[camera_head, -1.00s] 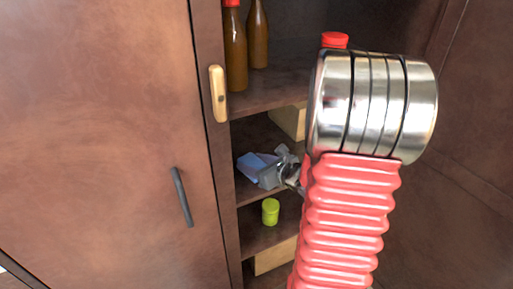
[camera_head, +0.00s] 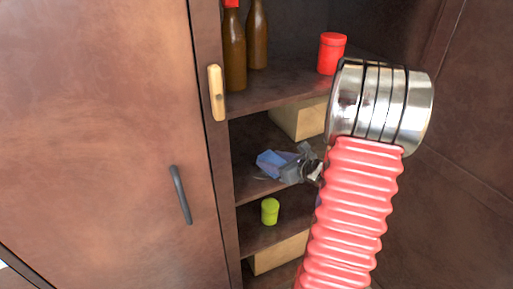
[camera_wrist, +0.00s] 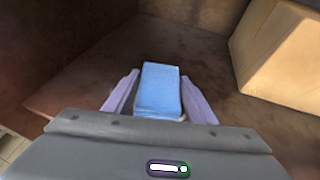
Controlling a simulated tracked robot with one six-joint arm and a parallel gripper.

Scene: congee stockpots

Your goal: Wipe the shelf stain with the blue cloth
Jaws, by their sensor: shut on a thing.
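The blue cloth (camera_head: 268,163) is a folded block in my gripper (camera_head: 288,167), over the middle shelf (camera_head: 246,150) of the cupboard. In the wrist view the cloth (camera_wrist: 159,88) sits between the two pale purple fingers of my gripper (camera_wrist: 159,92), which are shut on it. I cannot tell whether the cloth touches the shelf. A faint pale mark (camera_head: 260,178) shows on the shelf beside the cloth, near the front edge; I cannot tell whether it is the stain. My arm hides the right part of the shelf in the head view.
A tan box (camera_head: 300,118) stands at the back of the middle shelf, also in the wrist view (camera_wrist: 285,55). Above are brown bottles (camera_head: 235,55) and a red jar (camera_head: 331,54). A green jar (camera_head: 270,211) is below. The left door (camera_head: 100,130) is shut.

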